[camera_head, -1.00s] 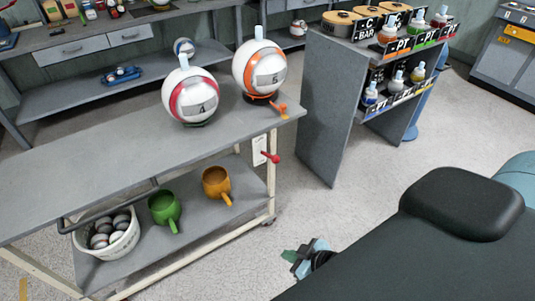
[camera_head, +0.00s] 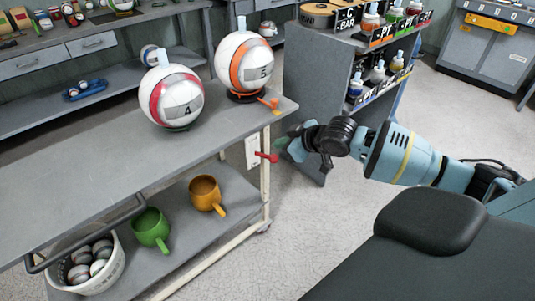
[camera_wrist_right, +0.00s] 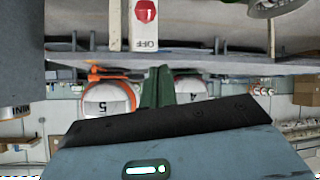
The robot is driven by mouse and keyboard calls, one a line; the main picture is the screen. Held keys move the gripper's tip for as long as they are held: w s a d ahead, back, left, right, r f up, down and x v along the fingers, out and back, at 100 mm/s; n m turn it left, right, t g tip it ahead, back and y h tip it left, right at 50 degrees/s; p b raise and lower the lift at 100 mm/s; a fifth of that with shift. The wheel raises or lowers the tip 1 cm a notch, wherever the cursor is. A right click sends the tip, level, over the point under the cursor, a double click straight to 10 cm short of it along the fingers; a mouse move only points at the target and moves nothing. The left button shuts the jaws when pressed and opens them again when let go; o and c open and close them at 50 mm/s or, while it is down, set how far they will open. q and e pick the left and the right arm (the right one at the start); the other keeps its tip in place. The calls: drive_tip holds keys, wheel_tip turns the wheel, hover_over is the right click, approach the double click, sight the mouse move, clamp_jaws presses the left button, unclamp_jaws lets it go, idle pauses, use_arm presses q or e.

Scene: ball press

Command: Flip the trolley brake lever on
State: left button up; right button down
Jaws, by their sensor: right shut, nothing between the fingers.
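The trolley (camera_head: 120,145) stands at left with a grey top and a lower shelf. Its brake lever has a red handle (camera_head: 266,157), on a white plate (camera_head: 252,152) at the trolley's right end. In the right wrist view, which looks upside down, the red knob (camera_wrist_right: 145,12) is at the top edge, and the plate's OFF label (camera_wrist_right: 142,44) shows beside it. My right gripper (camera_head: 284,147) is shut and empty, just right of the red handle; contact cannot be told. Its green fingers (camera_wrist_right: 157,88) show in the wrist view. My left gripper is not in view.
Balls marked 4 (camera_head: 171,97) and 5 (camera_head: 244,63) sit on the trolley top, with a small orange lever (camera_head: 269,103) beside ball 5. Green (camera_head: 150,229) and orange (camera_head: 206,194) mugs and a basket (camera_head: 113,265) are below. A bottle rack (camera_head: 312,95) stands behind my gripper.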

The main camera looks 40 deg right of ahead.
sight(271, 156)
drive_tip(key=shift+w+d+r, duration=0.15)
drive_tip(key=shift+d+r, duration=0.1)
drive_tip(key=shift+r, duration=0.05)
drive_tip(key=w+f, duration=0.4)
drive_tip(key=f, duration=0.1)
drive_tip(key=w+f+b, duration=0.1)
drive_tip(key=w+f, duration=0.1)
drive_tip(key=shift+a+f, duration=0.15)
drive_tip(key=shift+a, duration=0.15)
drive_tip(key=shift+s+d+f, duration=0.15)
drive_tip(key=shift+s+f, duration=0.15)
drive_tip(key=shift+s, duration=0.2)
drive_tip(key=shift+f, duration=0.15)
